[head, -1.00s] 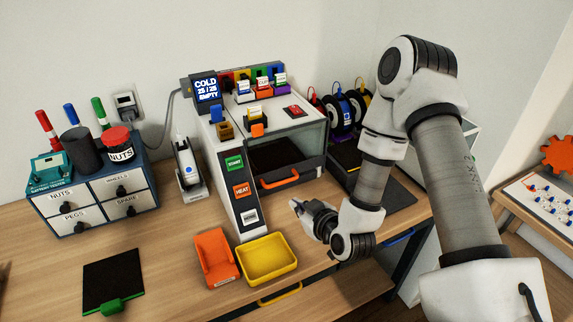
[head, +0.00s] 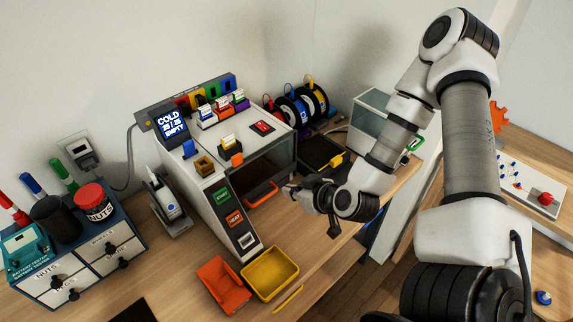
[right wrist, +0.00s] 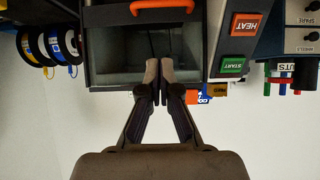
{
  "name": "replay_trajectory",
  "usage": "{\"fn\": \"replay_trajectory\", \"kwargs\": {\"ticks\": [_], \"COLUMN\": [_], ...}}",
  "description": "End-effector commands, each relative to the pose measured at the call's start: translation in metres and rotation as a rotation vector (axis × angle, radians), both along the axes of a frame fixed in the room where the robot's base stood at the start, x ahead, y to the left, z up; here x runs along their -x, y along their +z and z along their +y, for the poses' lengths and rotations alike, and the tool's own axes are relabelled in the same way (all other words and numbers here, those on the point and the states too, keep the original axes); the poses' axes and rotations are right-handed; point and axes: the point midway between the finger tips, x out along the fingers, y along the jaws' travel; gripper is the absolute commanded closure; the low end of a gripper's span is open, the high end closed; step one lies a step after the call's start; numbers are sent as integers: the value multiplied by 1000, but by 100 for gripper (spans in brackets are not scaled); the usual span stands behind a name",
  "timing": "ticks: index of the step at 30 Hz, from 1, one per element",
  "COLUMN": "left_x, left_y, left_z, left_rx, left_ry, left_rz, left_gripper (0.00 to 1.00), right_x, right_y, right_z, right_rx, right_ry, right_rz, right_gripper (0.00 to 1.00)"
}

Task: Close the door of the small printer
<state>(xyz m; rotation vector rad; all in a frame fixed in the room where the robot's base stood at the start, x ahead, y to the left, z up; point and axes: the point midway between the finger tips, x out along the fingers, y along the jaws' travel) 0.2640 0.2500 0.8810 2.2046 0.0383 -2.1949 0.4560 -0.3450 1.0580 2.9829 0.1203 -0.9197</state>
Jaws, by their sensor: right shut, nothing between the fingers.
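The small printer (head: 367,103) is a pale box with a glassy front at the back right of the bench, in the head view. A green handle (head: 413,144) shows at its right. My right arm covers part of this printer, so I cannot tell how far its door stands open. My right gripper (head: 289,190) is shut and empty, in front of the large printer, left of the small one. In the right wrist view its fingertips (right wrist: 158,82) are together before the large printer's dark chamber. My left gripper is not in view.
The large printer (head: 215,185) has an orange handle (head: 261,194) close to my right gripper. Filament spools (head: 298,104) and a dark plate (head: 322,152) stand between the printers. A yellow tray (head: 270,273) and orange bin (head: 223,285) lie in front.

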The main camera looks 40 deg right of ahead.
Motion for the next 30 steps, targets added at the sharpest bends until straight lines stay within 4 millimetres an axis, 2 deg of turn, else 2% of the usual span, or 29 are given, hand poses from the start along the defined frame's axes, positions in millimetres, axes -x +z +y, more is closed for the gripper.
{"fn": "replay_trajectory", "kwargs": {"ticks": [1,9,11,16,19,23,30], "left_x": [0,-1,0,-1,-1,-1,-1], "left_y": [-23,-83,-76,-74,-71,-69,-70], "left_z": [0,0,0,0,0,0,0], "left_rx": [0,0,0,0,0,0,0], "left_ry": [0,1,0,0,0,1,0], "left_rz": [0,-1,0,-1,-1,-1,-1], "left_gripper": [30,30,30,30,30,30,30], "right_x": [-6,-31,-41,-72,-75,-78,-79], "right_y": [-14,-33,-32,-50,-69,-83,-89], "right_z": [0,3,3,6,6,7,7], "right_rx": [1,2,11,9,3,2,0], "right_ry": [0,0,4,5,1,0,-1], "right_rz": [-6,-6,1,1,5,2,-1], "right_gripper": [100,100,100,100,100,100,100]}}
